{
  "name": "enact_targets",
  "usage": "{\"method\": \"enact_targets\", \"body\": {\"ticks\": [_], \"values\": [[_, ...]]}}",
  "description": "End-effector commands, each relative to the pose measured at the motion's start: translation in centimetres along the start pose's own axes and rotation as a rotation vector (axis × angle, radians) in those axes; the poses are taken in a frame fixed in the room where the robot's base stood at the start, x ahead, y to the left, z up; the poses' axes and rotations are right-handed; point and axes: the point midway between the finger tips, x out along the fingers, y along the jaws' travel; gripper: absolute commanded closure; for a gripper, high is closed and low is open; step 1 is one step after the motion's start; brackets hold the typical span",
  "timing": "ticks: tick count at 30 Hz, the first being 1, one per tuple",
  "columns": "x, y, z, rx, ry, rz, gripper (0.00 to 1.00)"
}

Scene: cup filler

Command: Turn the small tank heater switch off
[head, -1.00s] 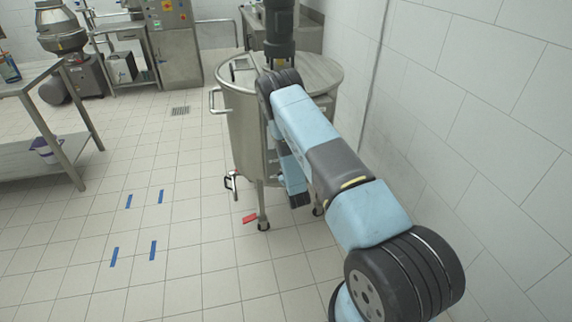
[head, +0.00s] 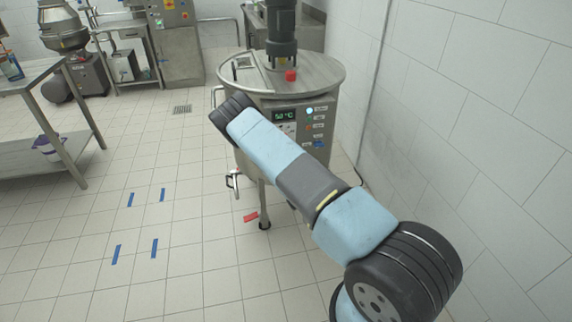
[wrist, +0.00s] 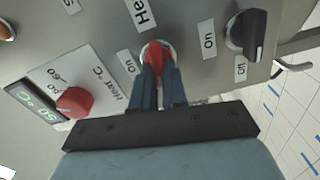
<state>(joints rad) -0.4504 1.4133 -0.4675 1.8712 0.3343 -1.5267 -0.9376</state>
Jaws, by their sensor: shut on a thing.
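The small tank (head: 262,103) is a steel vessel with a control panel on its front, in the middle of the head view. In the wrist view the heater switch (wrist: 156,49) is a small red knob beside an "On" label and a partly cut-off label starting "He". My gripper (wrist: 158,80) is shut on this knob, with a blue finger on each side of it. The knob's exact turn angle is hard to tell between the fingers. In the head view my arm covers part of the panel, and my gripper is hidden.
A red temperature dial (wrist: 75,102) and a green display (wrist: 31,104) lie left of the switch in the wrist view. A black switch (wrist: 247,35) is to the right. A tiled wall stands close on the arm's right. The floor on the left is open, with blue tape marks (head: 154,247).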

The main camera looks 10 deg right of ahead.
Motion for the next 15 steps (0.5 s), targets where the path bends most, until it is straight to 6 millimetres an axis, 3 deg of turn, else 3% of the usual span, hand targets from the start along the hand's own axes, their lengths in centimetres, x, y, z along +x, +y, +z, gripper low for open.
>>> {"method": "enact_targets", "body": {"ticks": [15], "values": [[-0.19, -0.76, -0.53, -0.168, 0.01, -0.01, 1.0]]}}
